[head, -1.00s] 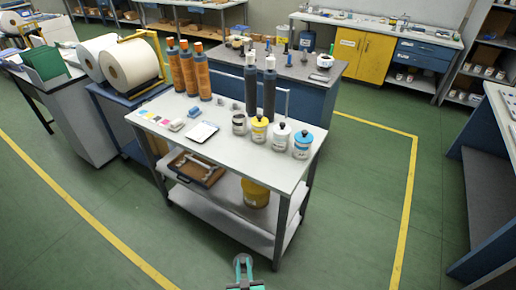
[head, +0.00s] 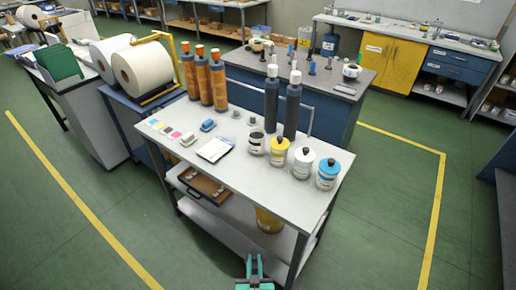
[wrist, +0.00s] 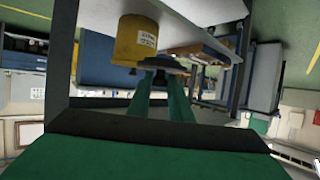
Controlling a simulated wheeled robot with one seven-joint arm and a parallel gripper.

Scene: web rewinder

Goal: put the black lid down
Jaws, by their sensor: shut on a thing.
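My gripper (wrist: 163,88) shows its two green fingers in the wrist view, shut on a dark, flat, round lid (wrist: 162,66) at their tips. In the head view my gripper (head: 254,268) is low at the bottom edge, in front of the cart and below its top; the lid is hard to make out there. The grey-white cart top (head: 235,173) carries a row of jars near its right end. The leftmost jar (head: 256,143) has a dark top without the knob seen on the others.
A yellow jar (head: 278,152), a white jar (head: 302,162) and a blue-lidded jar (head: 327,174) stand beside it. Tall bottles line the back edge. A white sheet (head: 215,150) lies mid-top, with bare surface around it. A yellow can (wrist: 138,42) stands on the lower shelf.

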